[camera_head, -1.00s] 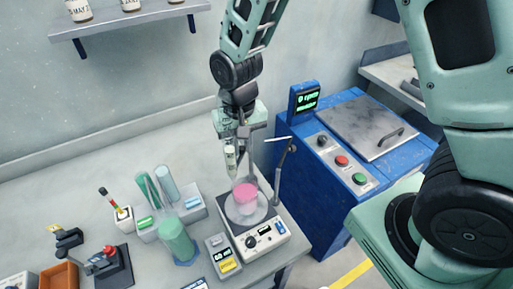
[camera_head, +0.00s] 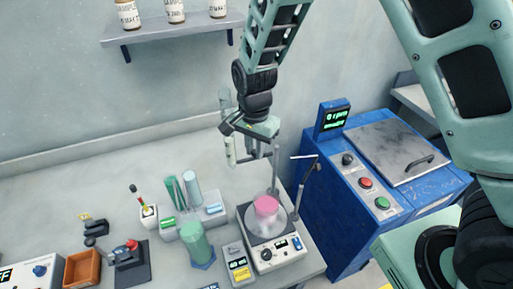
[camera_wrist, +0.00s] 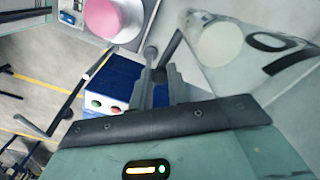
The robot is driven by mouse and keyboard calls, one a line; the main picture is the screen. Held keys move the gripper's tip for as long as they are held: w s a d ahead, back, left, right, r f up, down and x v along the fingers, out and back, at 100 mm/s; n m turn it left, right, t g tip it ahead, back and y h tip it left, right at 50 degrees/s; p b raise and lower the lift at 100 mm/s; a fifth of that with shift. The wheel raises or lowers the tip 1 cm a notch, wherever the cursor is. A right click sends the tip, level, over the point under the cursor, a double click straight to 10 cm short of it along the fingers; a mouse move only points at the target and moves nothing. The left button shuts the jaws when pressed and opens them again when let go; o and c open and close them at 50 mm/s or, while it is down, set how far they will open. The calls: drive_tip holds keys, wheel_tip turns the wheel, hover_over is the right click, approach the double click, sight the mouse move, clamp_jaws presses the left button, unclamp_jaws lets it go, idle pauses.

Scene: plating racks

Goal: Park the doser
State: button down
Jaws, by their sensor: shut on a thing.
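The doser (camera_head: 230,148), a slim pale tube with a green patch, is held upright by my gripper (camera_head: 256,150). It hangs clear of the bench, up and left of a beaker of pink liquid (camera_head: 266,206). In the wrist view my gripper's fingers (camera_wrist: 160,85) are close together; what lies between them is hard to see. A large clear part with a dark ring mark (camera_wrist: 240,45) beside them seems to be the doser close up. The beaker also shows there (camera_wrist: 103,17). A grey rack (camera_head: 213,217) with green-tinted tubes stands on the bench.
The beaker stands on a white stirrer (camera_head: 275,250) with a thin post (camera_head: 298,195) at its right. A green cylinder (camera_head: 195,243) and a small meter (camera_head: 237,265) are left of it. A blue machine (camera_head: 335,215) stands right. The bench behind the rack is clear.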

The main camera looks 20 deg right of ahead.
drive_tip(key=shift+w+m, duration=0.25)
drive_tip(key=shift+m, duration=0.05)
drive_tip(key=c, duration=1.3)
unclamp_jaws()
drive_tip(key=shift+c, duration=0.2)
drive_tip(key=shift+r, duration=0.15)
wheel_tip(320, 180, up, 17)
drive_tip(key=b, duration=0.4)
drive_tip(key=shift+r, duration=0.1)
drive_tip(key=s+f+n+b, duration=0.4)
drive_tip(key=s+f+n, duration=0.3)
drive_tip(key=s, duration=0.5)
drive_tip(key=s+f+n+b, duration=0.3)
drive_tip(key=s+f+n, duration=0.5)
drive_tip(key=s+n, duration=0.3)
drive_tip(key=shift+s+a+y+b, duration=0.15)
drive_tip(key=shift+s+y+b, duration=0.2)
drive_tip(key=shift+s, duration=0.75)
